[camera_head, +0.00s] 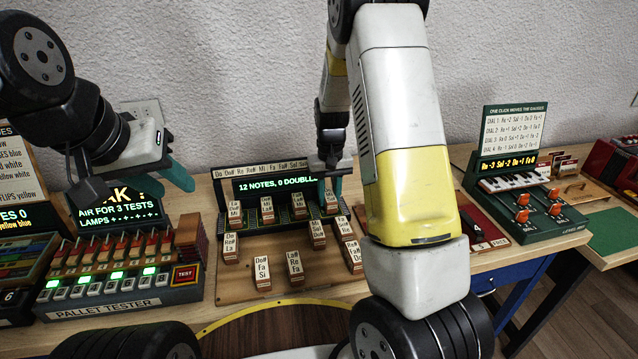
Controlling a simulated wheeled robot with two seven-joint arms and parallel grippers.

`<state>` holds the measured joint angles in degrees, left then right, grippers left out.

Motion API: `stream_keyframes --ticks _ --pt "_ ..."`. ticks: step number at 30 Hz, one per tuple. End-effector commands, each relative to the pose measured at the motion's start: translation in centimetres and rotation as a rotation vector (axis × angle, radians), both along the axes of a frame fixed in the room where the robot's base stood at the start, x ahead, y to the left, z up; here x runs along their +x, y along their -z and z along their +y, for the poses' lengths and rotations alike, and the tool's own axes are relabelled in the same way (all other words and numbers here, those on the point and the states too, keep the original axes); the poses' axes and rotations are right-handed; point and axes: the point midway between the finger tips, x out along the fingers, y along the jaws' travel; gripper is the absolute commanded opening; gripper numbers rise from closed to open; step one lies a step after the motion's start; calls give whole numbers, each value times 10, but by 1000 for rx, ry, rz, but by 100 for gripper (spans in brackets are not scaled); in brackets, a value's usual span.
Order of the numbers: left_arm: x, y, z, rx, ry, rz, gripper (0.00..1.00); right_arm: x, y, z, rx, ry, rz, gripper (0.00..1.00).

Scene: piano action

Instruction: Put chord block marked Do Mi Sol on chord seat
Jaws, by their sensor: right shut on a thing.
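Small wooden chord blocks with white note labels stand on a tan board (215,290) in the centre, below a green-lit display. My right gripper (330,187) points down at the back right of the board, shut on a small labelled block (331,203). Its label is too small to read, so I cannot tell if it is the Do Mi Sol block. I cannot pick out the chord seat; my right arm covers much of the area right of the board. My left gripper (170,172) hangs above the pallet tester, apart from the blocks; its jaw opening is unclear.
The pallet tester (115,303) stands left of the board. A dark red panel (482,222) lies right of my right arm, with a green dial console (520,215) beyond it. The display (270,185) backs the board. A wall rises behind the table.

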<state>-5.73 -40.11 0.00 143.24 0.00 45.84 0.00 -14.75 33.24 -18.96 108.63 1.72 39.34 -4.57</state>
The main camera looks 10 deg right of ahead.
Motion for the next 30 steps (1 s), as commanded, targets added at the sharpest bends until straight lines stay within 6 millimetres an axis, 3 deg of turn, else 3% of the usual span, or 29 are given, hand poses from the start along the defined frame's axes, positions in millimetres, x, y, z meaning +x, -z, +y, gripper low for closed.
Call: stream_keyframes --ticks 6,7,9,10,22,30 --pt "0 0 0 0 0 0 36 0 4 0 0 0 2 0" --pt "0 0 0 0 0 0 36 0 3 0 0 0 1 34" --pt "0 0 0 0 0 0 36 0 3 0 0 0 1 48" --pt "0 0 0 0 0 0 36 0 3 0 0 0 1 50" --pt "0 0 0 0 0 0 36 0 -5 1 0 0 -2 50" --pt "0 0 0 0 0 0 36 1 -56 0 1 0 -5 50"
